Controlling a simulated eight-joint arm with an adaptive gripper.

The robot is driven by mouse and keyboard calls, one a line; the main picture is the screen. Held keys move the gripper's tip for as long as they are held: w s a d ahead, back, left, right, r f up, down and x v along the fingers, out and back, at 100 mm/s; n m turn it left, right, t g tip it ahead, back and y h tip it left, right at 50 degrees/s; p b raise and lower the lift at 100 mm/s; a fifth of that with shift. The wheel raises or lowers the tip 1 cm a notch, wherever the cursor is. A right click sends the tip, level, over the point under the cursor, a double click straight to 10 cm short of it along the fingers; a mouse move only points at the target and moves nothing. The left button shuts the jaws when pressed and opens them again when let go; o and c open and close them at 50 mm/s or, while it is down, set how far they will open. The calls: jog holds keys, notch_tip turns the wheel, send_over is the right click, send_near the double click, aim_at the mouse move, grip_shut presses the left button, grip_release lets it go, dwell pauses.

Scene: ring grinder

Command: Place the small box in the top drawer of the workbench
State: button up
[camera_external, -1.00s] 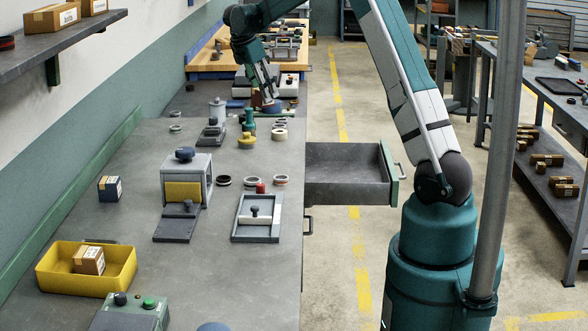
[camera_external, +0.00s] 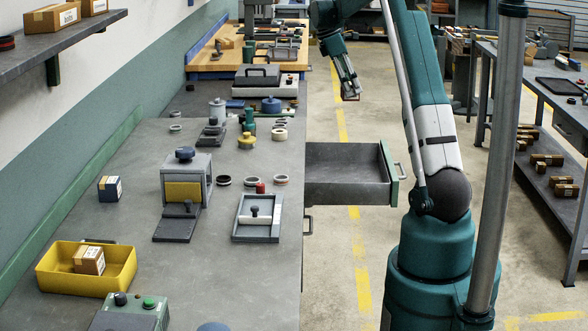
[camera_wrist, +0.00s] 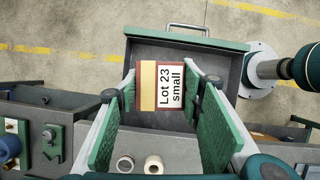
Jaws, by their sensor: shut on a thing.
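The small box (camera_wrist: 147,88), dark red with a tan strip and a white label reading "Lot 23 small", sits between the green finger pads of my gripper (camera_wrist: 160,92) in the wrist view. My gripper is shut on it. In the external view my gripper (camera_external: 350,96) hangs high, to the right of the workbench edge; the box hardly shows there. The grey drawer (camera_external: 345,162) is pulled out to the right of the workbench (camera_external: 250,290) and looks empty. In the wrist view the drawer (camera_wrist: 140,50) lies below the box, which hides part of its floor.
The workbench carries a grey press-like device (camera_external: 186,178), a grey tray (camera_external: 257,232), rings, knobs and a yellow bin (camera_external: 60,272) holding a brown box (camera_external: 89,261). A dark blue box (camera_external: 110,188) stands at left. Clear floor lies beyond the drawer. A post (camera_external: 497,150) stands at right.

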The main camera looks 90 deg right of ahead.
jog(key=s+m, duration=0.1)
jog(key=s, duration=0.5)
notch_tip(320, 180, down, 18)
jog(key=shift+d+f, duration=0.15)
jog(key=shift+f, duration=0.1)
jog(key=shift+w+b, duration=0.1)
jog(key=shift+b, duration=0.2)
jog(key=b, duration=0.1)
send_near(369, 173)
jog(key=shift+s+d, duration=0.25)
jog(key=shift+s, duration=0.5)
jog(key=shift+f+b, duration=0.35)
jog(key=shift+f, duration=1.5)
jog(key=shift+f, duration=0.1)
